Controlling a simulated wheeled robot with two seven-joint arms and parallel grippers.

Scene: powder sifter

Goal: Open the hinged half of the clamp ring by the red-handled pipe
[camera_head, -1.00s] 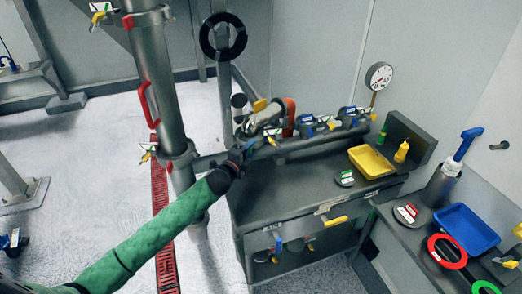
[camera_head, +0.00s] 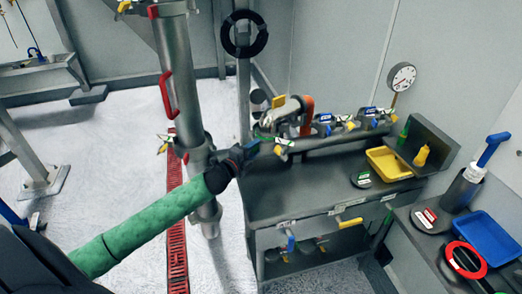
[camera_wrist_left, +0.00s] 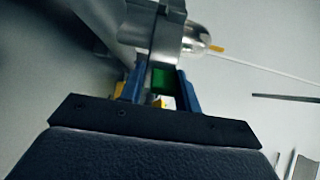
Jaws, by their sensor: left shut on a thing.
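The red-handled grey pipe (camera_head: 183,80) stands upright left of the bench in the head view, its red handle (camera_head: 166,95) on its left side. My left gripper (camera_head: 256,146) is between the pipe and the near-left end of the bench's pipework. In the left wrist view its blue fingers (camera_wrist_left: 160,90) are shut on a grey metal clamp part (camera_wrist_left: 165,40) with a green patch. In the head view this part is small and partly hidden by the gripper, so how far the hinged half stands open I cannot tell. My right gripper is not in view.
The dark bench (camera_head: 320,190) carries the horizontal pipe with several clamps (camera_head: 325,122), an orange-red handle (camera_head: 306,112) and a yellow tray (camera_head: 388,166). A gauge (camera_head: 402,77) stands behind. A blue tray (camera_head: 490,232) is at right.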

